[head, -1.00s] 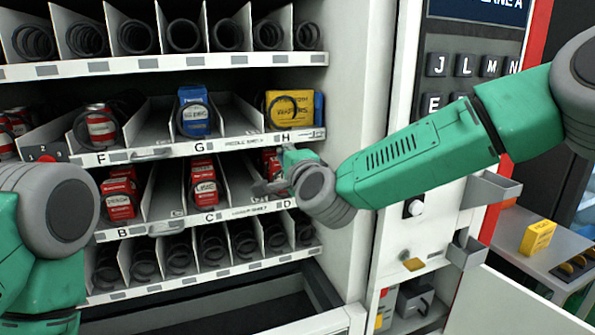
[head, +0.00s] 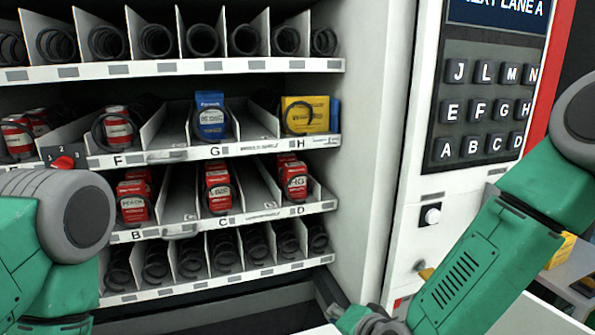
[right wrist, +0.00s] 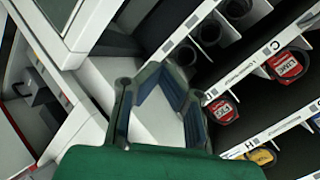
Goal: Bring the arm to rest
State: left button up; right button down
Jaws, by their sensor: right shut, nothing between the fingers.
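My right arm (head: 480,265) comes in from the right in the head view and reaches down to the bottom edge, in front of the vending machine. My right gripper (head: 362,322) is partly cut off at the bottom edge, low beside the machine's open shelf bay. In the right wrist view the right gripper (right wrist: 168,76) is shut and empty, its fingertips meeting. It appears apart from the shelves and products. My left arm (head: 60,235) stands at the left of the head view; its gripper is outside the picture.
Shelves hold red boxes (head: 217,190), a blue box (head: 211,115) and a yellow box (head: 304,114) in wire coils. A lettered keypad (head: 480,110) is on the right panel. A white side wall (head: 375,130) stands between shelves and panel.

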jog(key=s+d+f+n+g+h, duration=0.1)
jog(key=s+d+f+n+g, duration=0.1)
jog(key=s+d+f, duration=0.35)
jog(key=s+d+f+n+g+h, duration=0.1)
jog(key=s+d+f+n+g, duration=0.15)
jog(key=s+f, duration=0.55)
jog(key=s+d+f+n+g+h, duration=0.1)
jog(key=s+d+f+n+g, duration=0.1)
jog(key=s+d, duration=0.4)
jog(key=s+d+f+n+g+h, duration=0.1)
jog(key=s+d+f+g, duration=0.2)
jog(key=s, duration=0.9)
jog(key=d, duration=0.3)
jog(key=shift+s+d+f+n+h, duration=0.15)
jog(key=shift+d+n+h, duration=0.2)
jog(key=shift+d+h, duration=0.05)
